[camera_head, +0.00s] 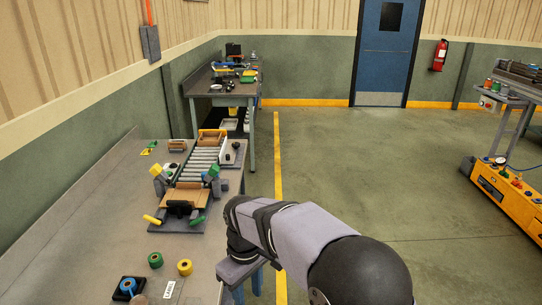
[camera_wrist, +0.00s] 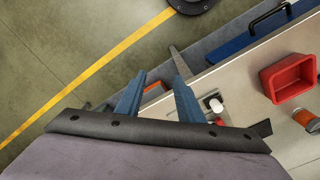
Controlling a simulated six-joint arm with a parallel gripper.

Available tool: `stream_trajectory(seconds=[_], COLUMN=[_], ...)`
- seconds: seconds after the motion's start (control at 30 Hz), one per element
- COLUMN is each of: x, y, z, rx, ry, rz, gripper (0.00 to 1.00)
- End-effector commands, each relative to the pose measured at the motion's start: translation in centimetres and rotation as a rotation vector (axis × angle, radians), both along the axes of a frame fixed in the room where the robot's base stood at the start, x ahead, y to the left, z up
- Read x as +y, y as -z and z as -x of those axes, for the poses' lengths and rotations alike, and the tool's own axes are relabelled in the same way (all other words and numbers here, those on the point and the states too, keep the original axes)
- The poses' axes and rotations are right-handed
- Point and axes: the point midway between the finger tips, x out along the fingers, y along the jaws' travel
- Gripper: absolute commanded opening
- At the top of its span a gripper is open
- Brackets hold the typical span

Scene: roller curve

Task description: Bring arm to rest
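My gripper (camera_wrist: 158,84) shows in the wrist view with two blue fingers spread apart. It is open, and I see nothing held between them. A patch of red shows behind the fingers, too covered to identify. The fingers point toward the edge of a pale bench top (camera_wrist: 296,145) and the floor beside it. In the head view my dark and grey arm crosses the lower right, at the right side of the grey workbench (camera_head: 100,225).
The wrist view shows a red bin (camera_wrist: 272,80), a white-and-red item (camera_wrist: 214,104) and an orange cylinder (camera_wrist: 304,118). Open floor (camera_head: 330,165) lies right of the bench.

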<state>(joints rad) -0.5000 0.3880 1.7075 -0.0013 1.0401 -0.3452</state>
Motion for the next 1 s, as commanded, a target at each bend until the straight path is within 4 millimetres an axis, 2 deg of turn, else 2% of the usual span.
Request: stream_trajectory(seconds=[0.03,0.2,0.3,0.4,0.5,0.67,1.0], x=[-3.0,-10.9,-14.5,-17.1,-18.8,-20.2,-20.4], y=[0.0,1.1,1.9,2.8,3.6,4.4,4.7], z=[0.7,4.4,7.3,10.1,12.5,14.8,15.4], rx=[0.000,0.002,0.002,0.001,0.003,0.004,0.005], ry=[0.089,0.365,0.515,0.641,0.738,0.828,0.851], rz=[0.000,-0.001,0.000,-0.001,-0.001,0.000,0.000], gripper=[0.34,0.34,0.34,0.34,0.34,0.34,0.34])
